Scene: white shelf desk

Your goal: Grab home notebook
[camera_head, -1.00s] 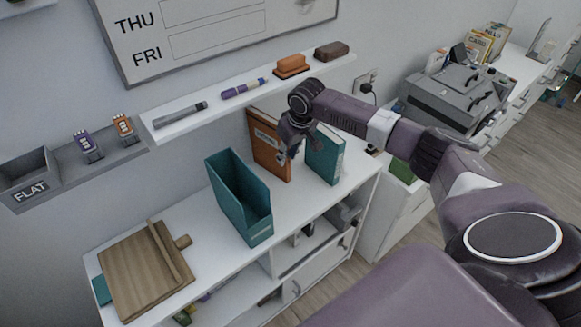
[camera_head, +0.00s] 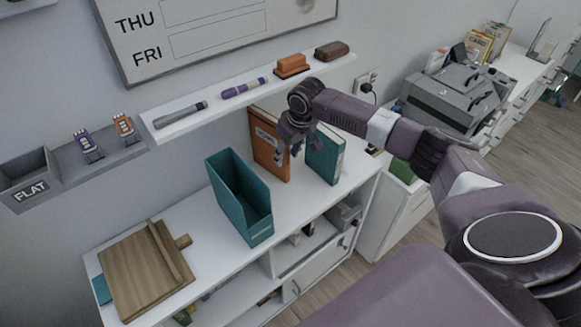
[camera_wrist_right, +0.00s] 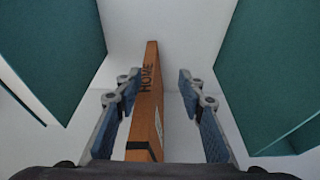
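The home notebook (camera_head: 268,142) is an orange-brown book standing upright on the white shelf desk. In the right wrist view its spine (camera_wrist_right: 150,85) reads "HOME" and lies between the two fingers. My right gripper (camera_head: 288,155) is at the notebook in the head view. In the right wrist view the gripper (camera_wrist_right: 160,100) is open, with a finger on each side of the spine. The left finger is close to the spine; a gap shows on the right. My left gripper is not in view.
A teal book (camera_head: 326,156) stands right of the notebook and a teal open holder (camera_head: 240,200) stands to the left. A wooden board (camera_head: 140,275) lies at the desk's left end. A narrow wall shelf (camera_head: 215,112) with markers and erasers is above.

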